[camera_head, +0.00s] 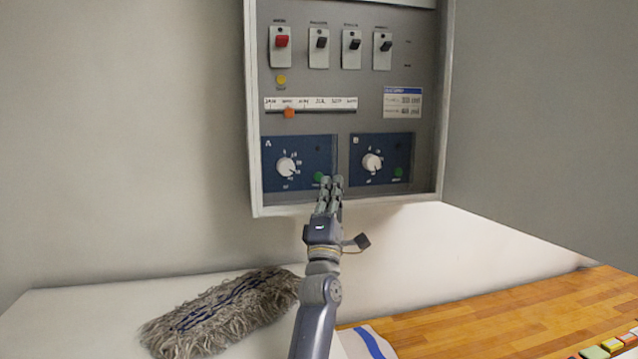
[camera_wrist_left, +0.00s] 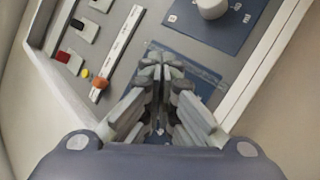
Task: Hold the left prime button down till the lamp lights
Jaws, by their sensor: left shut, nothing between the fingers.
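The left prime button appears to be the green button (camera_head: 319,177) at the lower right of blue panel A (camera_head: 270,149), beside a white dial (camera_head: 286,167). My left gripper (camera_head: 331,180) reaches up from below, shut and empty, with its fingertips beside that button in the head view. I cannot tell whether they touch it. In the left wrist view the shut fingertips (camera_wrist_left: 161,66) lie over panel A, and the button is hidden. A small yellow round light or button (camera_head: 281,79) sits under the red switch; I cannot tell whether it is lit. My right gripper is not in view.
Blue panel B (camera_head: 357,142) has its own dial (camera_head: 372,162) and green button (camera_head: 398,173). Above are a slider with an orange knob (camera_head: 289,113) and several switches, one red (camera_head: 281,42). A grey mop head (camera_head: 225,310) lies below left. A cabinet door (camera_head: 545,120) stands right.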

